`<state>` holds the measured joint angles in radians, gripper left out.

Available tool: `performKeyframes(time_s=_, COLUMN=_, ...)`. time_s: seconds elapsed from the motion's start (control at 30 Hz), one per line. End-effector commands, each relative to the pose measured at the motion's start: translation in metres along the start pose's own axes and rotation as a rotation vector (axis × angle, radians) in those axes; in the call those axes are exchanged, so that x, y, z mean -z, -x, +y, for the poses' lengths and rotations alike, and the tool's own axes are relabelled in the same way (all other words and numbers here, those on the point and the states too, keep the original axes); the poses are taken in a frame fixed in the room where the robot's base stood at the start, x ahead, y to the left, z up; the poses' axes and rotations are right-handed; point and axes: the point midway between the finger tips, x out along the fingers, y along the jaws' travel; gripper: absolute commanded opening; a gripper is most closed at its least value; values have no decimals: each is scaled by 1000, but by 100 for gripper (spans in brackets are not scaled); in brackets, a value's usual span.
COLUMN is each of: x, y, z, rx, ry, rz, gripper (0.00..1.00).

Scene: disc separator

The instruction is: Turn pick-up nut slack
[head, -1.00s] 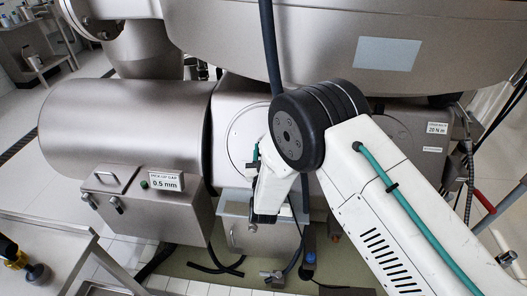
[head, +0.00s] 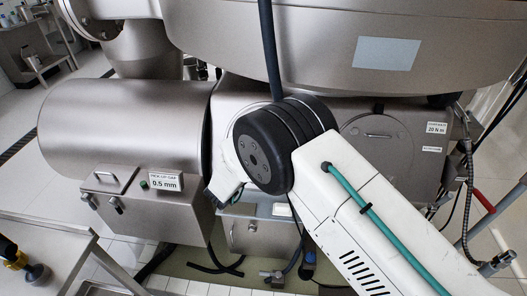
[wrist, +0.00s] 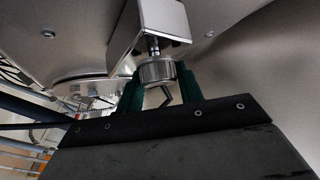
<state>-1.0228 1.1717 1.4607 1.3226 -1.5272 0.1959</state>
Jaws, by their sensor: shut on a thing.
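In the wrist view the pick-up nut (wrist: 157,70), a short round metal piece, hangs on a thin stem below a box-shaped metal housing (wrist: 150,25). The two green fingers of my gripper (wrist: 160,86) stand on either side of the nut and are shut on it. A small bent metal lever (wrist: 165,97) shows just below the nut, between the fingers. In the head view my arm's big black joint covers the area, and the nut and fingertips cannot be made out there. The "PICK-UP GAP 0.5 mm" label (head: 166,182) is on the steel box (head: 150,212) at left.
The big steel cylinder (head: 125,128) lies above the labelled box, and the large bowl (head: 330,40) overhangs my arm. A black hose (head: 268,50) hangs close to my joint. A steel bench (head: 50,230) stands at the front left. Hoses lie on the floor below.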

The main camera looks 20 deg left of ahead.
Motion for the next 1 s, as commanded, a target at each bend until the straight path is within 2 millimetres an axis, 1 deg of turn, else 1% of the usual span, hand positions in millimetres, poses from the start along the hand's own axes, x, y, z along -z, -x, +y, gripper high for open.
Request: performKeyframes(time_s=1.0, x=0, y=0, z=2, rx=-685, ry=-676, rz=1, gripper=14)
